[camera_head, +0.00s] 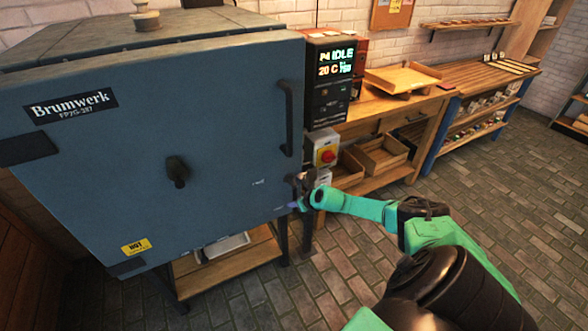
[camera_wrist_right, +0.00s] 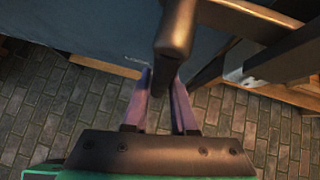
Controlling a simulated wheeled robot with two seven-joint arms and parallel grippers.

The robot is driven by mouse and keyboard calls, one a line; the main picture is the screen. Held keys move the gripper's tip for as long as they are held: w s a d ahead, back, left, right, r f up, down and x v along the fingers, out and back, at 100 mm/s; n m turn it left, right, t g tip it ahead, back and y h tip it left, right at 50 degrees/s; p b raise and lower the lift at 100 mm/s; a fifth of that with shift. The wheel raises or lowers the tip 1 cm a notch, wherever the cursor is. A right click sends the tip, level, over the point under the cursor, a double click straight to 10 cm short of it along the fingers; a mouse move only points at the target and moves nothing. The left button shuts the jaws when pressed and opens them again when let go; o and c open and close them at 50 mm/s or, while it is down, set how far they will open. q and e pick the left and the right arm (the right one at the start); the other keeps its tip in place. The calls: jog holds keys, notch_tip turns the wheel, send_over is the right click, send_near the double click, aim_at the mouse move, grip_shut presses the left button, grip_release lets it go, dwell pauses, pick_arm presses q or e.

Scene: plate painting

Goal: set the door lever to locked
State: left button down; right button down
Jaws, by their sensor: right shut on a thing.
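The blue kiln door (camera_head: 110,130) is at the left of the head view and looks closed. The dark door lever (camera_head: 304,183) sits at its lower right edge, beside two small pale labels too small to read. My right gripper (camera_head: 297,205) is at the lever, its arm coming in from the lower right. In the right wrist view the lever (camera_wrist_right: 177,35) runs down from the top between the purple fingers, and the gripper (camera_wrist_right: 163,82) is shut on its lower end. The fingers partly hide that end. My left gripper is not in view.
A black vertical handle (camera_head: 288,117) and a dark knob (camera_head: 177,170) stick out from the door. A control box (camera_head: 329,80) reading IDLE and a red switch (camera_head: 327,156) are just right of the kiln. A wooden workbench (camera_head: 400,110) stands behind. The brick floor at right is free.

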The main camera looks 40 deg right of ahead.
jog(key=c, duration=0.7)
grip_release()
jog(key=shift+c, duration=0.2)
jog(key=p+v, duration=0.4)
jog(key=v, duration=1)
jog(key=shift+s+r, duration=0.15)
